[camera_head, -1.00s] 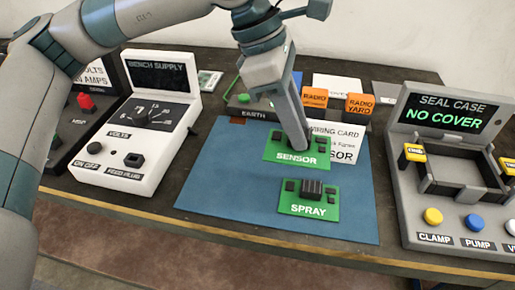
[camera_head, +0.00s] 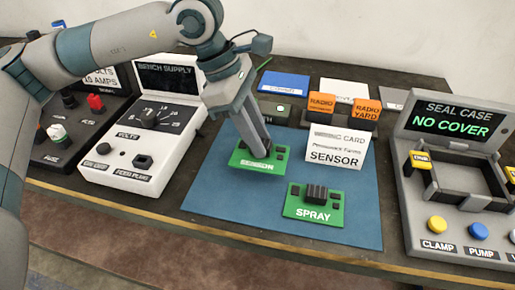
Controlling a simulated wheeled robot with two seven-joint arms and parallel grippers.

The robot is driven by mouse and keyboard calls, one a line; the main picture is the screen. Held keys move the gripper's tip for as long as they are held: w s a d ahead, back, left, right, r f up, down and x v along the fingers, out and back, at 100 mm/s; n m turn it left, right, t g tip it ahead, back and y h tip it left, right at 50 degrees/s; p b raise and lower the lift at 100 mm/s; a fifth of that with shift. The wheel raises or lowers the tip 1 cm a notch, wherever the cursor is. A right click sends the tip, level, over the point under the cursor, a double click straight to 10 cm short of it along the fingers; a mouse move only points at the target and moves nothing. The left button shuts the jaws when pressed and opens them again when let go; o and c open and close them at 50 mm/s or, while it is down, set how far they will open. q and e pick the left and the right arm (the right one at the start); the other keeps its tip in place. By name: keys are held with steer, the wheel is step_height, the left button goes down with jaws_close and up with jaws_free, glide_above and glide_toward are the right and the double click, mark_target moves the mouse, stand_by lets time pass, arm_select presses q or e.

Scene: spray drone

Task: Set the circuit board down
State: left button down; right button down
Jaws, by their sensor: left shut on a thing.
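A second green board marked SPRAY (camera_head: 300,210) lies on the mat to the lower right. A white wiring card reading SENSOR (camera_head: 335,158) stands behind the two boards. My right gripper is not in view.
The white bench supply (camera_head: 150,125) stands left of the mat. The grey seal case station (camera_head: 445,215), its screen reading NO COVER, stands at the right. The mat's front left is clear.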

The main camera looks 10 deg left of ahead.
arm_select(q)
steer(key=shift+f, duration=1.9)
steer(key=shift+f, duration=0.1)
steer(key=c, duration=1.5)
jaws_free()
steer(key=v, duration=1.2)
steer(key=shift+o, duration=0.3)
